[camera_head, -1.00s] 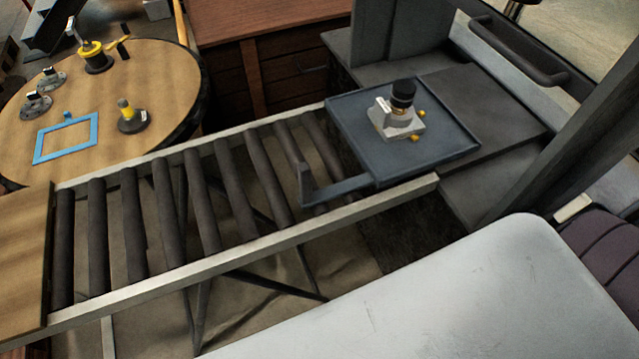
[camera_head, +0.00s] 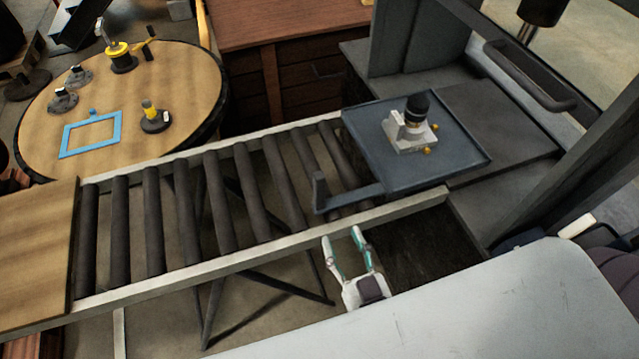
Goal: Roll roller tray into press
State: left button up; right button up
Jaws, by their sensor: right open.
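The roller tray (camera_head: 462,162) is a flat blue-grey tray with a low rim. It lies at the right end of the roller conveyor (camera_head: 237,190), partly over the rollers and reaching toward the dark press bed (camera_head: 492,118). A grey block with a black cylinder and brass fittings (camera_head: 412,128) stands on it. The tray's handle (camera_head: 345,196) sticks out to the left with an upright end. My right gripper (camera_head: 343,236) is open and empty, just in front of the near rail and below the handle, apart from it. My left gripper is not in view.
The press frame (camera_head: 403,40) and a dark bar handle (camera_head: 528,76) stand at the right. A round wooden table (camera_head: 190,85) holds several parts and a blue frame (camera_head: 91,134). A wooden board (camera_head: 38,245) covers the conveyor's left end. A wooden cabinet (camera_head: 285,70) stands behind.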

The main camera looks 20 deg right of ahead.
aim_at(321, 192)
jog(key=w+p, duration=0.2)
jog(key=w, duration=1)
jog(key=shift+w+a+p, duration=0.1)
jog(key=shift+a+p, duration=0.1)
jog(key=shift+p, duration=0.2)
jog(key=shift+w, duration=0.7)
jog(key=shift+c, duration=0.3)
grip_shut()
